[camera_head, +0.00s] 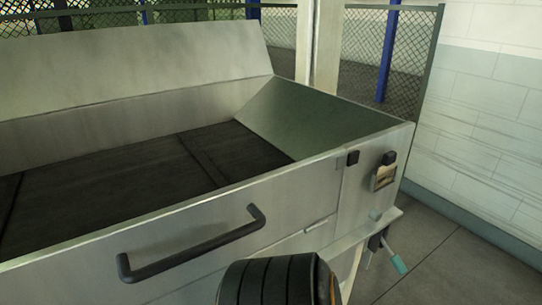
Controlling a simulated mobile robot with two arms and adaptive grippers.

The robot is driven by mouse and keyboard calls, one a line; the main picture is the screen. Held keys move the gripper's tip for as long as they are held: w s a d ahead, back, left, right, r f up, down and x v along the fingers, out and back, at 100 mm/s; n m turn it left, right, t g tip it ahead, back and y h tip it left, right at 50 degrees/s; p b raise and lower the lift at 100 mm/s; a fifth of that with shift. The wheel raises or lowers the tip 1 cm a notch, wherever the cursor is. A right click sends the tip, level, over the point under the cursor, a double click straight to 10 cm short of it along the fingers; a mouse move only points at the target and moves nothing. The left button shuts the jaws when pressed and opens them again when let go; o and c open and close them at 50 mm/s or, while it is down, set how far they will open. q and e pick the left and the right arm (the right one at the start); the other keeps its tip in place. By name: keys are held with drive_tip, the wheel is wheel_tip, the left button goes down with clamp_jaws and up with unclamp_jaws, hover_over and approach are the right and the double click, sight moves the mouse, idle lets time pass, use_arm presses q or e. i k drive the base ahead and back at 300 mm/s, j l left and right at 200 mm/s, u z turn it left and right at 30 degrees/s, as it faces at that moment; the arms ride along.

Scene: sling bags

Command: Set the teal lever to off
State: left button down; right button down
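The teal lever (397,262) is at the lower right, below the right end of a large metal bin. Its teal handle points down and to the right from a dark mount (376,241) on the frame. A small grey-teal knob (375,215) sits just above that mount. I see no on or off marking, so I cannot tell which setting the lever is in. Neither of my grippers shows in this view.
The metal bin (232,194) has sloped walls, a dark floor and a black bar handle (190,246) on its front. A black ribbed cylinder (275,282) covers the bottom centre. A block wall (490,130) stands at the right; bare floor (455,262) lies before it.

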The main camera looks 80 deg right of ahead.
sight(397, 263)
drive_tip(key=z, duration=0.4)
drive_tip(key=j+z, duration=0.1)
drive_tip(key=z, duration=0.3)
drive_tip(key=j+z, duration=0.1)
drive_tip(key=z, duration=0.75)
drive_tip(key=j+z, duration=0.1)
drive_tip(key=z, duration=0.3)
